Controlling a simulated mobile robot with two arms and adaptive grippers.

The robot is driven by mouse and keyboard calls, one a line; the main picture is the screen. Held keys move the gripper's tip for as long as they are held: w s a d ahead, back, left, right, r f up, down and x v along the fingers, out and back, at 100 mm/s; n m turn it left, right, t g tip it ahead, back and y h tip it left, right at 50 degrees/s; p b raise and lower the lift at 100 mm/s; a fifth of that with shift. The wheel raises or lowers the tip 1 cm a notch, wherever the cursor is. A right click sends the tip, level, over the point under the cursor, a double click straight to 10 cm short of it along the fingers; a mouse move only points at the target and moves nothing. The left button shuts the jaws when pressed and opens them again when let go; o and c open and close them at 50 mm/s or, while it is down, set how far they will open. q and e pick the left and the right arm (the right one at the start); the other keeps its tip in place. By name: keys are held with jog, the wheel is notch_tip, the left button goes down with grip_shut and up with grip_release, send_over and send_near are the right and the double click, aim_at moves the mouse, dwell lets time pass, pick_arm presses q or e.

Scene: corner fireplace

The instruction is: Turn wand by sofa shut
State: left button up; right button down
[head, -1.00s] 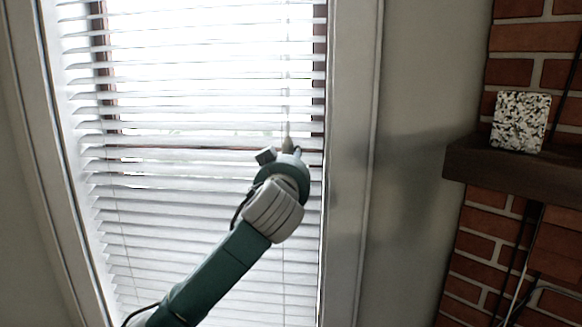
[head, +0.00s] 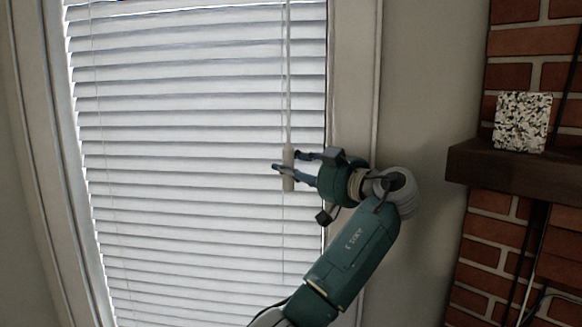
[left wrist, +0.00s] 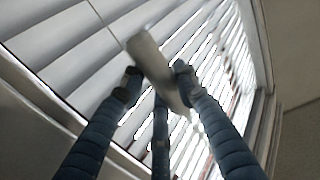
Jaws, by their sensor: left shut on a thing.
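The wand (head: 288,90) hangs in front of the right part of the window blind (head: 180,200) in the head view. Its thicker pale handle (head: 288,182) is at the lower end. My left gripper (head: 284,168) reaches it from the right and is shut on the handle. The slats are tilted so that they nearly cover the window. In the left wrist view the pale handle (left wrist: 155,65) lies between my blue-grey fingers (left wrist: 155,90), with the slats behind it. My right gripper is not in view.
The window frame (head: 350,90) stands right of the blind, close to my left wrist. Farther right, a dark mantel shelf (head: 510,165) on a brick wall (head: 515,75) carries a speckled block (head: 522,122). No sofa shows.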

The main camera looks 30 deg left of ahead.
pick_arm(q)
jog(key=shift+n+g+p, duration=0.35)
jog(key=shift+n+g, duration=0.25)
jog(key=shift+g, duration=0.3)
jog(key=shift+g+y, duration=0.3)
jog(key=shift+a, duration=0.1)
jog(key=o, duration=1.2)
jog(key=v, duration=1.2)
jog(key=shift+f, duration=0.1)
